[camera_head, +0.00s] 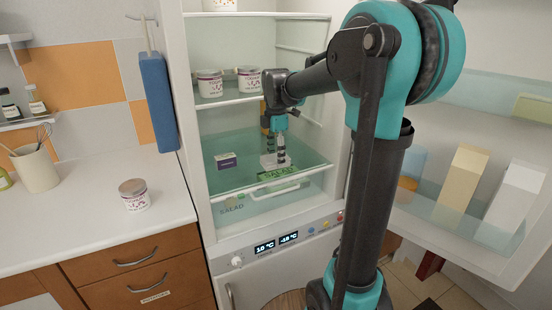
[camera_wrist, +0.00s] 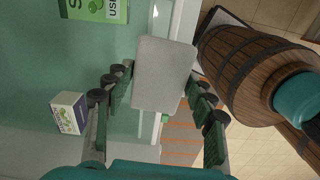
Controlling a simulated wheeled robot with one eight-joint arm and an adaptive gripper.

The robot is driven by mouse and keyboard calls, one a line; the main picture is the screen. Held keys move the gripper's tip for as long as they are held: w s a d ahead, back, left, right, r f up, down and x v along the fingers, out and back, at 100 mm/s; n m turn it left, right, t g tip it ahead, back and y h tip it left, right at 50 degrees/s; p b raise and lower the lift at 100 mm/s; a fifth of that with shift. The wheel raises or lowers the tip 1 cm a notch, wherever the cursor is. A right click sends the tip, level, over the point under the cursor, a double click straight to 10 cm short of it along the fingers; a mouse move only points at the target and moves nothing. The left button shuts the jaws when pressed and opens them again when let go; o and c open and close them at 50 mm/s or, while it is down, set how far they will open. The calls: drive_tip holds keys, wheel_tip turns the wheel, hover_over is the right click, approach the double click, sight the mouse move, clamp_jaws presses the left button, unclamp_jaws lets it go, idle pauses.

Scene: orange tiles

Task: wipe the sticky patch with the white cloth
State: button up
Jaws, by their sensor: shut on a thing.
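My gripper (camera_head: 280,150) reaches into the open fridge, low over the glass shelf. It is shut on the white cloth (camera_head: 268,161), which looks like a pale, flat rectangular pad. In the wrist view the cloth (camera_wrist: 163,75) sits between the two fingers of my gripper (camera_wrist: 160,95), near the shelf's front edge. I cannot tell whether the cloth touches the shelf. I cannot make out the sticky patch in either view; it may be hidden by the cloth or gripper.
A purple-and-white box (camera_head: 226,161) stands on the shelf left of my gripper. Two tubs (camera_head: 210,83) stand on the shelf above. The open door (camera_head: 470,235) with cartons is at right. A wooden barrel (camera_wrist: 245,65) stands below.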

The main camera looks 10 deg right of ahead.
drive_tip(key=shift+r, duration=1.55)
drive_tip(key=shift+s, duration=0.1)
